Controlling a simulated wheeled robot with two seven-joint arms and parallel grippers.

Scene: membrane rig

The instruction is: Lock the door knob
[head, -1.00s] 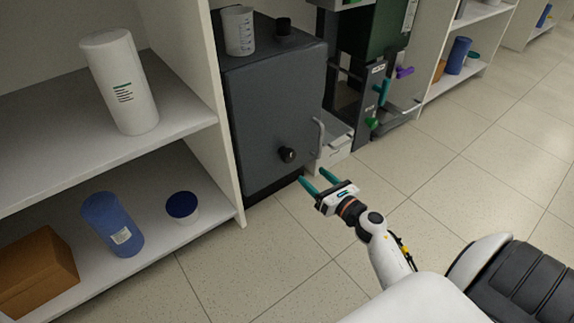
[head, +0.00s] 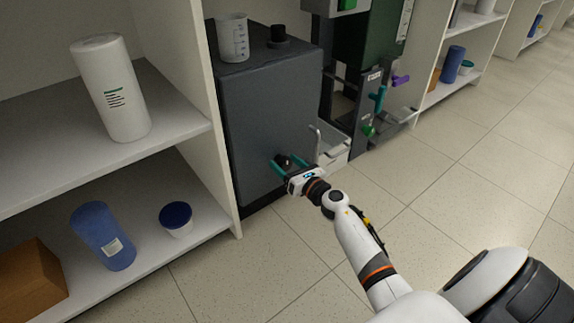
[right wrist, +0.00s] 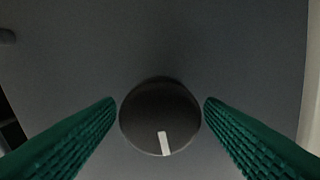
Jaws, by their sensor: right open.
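The door knob (right wrist: 158,112) is a round black knob with a white mark, which points down and slightly right in the right wrist view. It sits on the dark grey cabinet door (head: 262,120), and in the head view the knob (head: 283,160) is partly hidden by my gripper. My right gripper (head: 281,163) is open, with its teal fingers on either side of the knob. In the right wrist view the fingers (right wrist: 160,115) stand left and right of the knob with a narrow gap on each side. My left gripper is not in view.
A beaker (head: 233,38) and a black cap (head: 278,34) stand on the cabinet top. White shelves (head: 190,128) with containers stand at left. The floor (head: 440,190) at right is clear.

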